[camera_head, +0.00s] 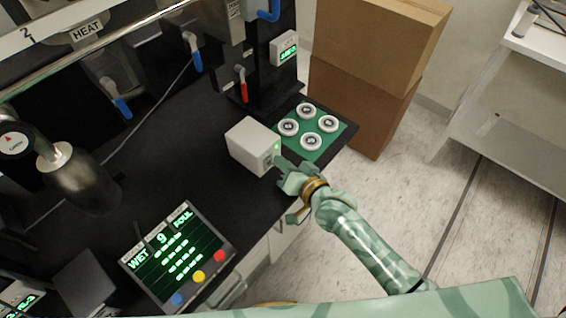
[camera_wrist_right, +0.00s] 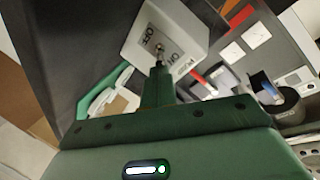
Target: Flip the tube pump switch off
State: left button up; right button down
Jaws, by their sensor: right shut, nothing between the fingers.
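The tube pump switch box (camera_head: 250,146) is a pale grey block on the black bench, with a small green light on its right face. In the right wrist view the box (camera_wrist_right: 178,30) shows its labelled face with OFF and ON marks and a small metal toggle (camera_wrist_right: 160,58). My right gripper (camera_head: 281,164) is shut and empty, its fingertips at the switch face. In the wrist view the fingertips (camera_wrist_right: 158,68) are right at the toggle; I cannot tell whether they touch it. Which way the toggle leans is unclear. My left gripper is not in view.
A green mat (camera_head: 321,153) with several white round pieces lies right of the box. A screen with coloured buttons (camera_head: 178,256) stands at the front of the bench. Cardboard boxes (camera_head: 370,50) are stacked behind. The floor at right is clear up to a white shelf (camera_head: 515,100).

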jog(key=shift+s+d+f+t+y+b, duration=0.1)
jog(key=shift+f+t+y+b, duration=0.5)
jog(key=shift+b, duration=0.15)
jog(key=shift+t+b, duration=0.3)
jog(key=shift+b, duration=0.25)
jog(key=shift+d+f, duration=0.1)
jog(key=shift+f, duration=0.05)
jog(key=shift+s, duration=0.1)
jog(key=shift+s+d, duration=0.15)
jog(key=shift+s, duration=0.05)
jog(key=f+p+v, duration=0.1)
jog(key=p+v, duration=0.1)
jog(key=v, duration=1.3)
jog(key=shift+s+d+r+p, duration=0.2)
jog(key=shift+s+r+p, duration=0.15)
jog(key=shift+r, duration=0.1)
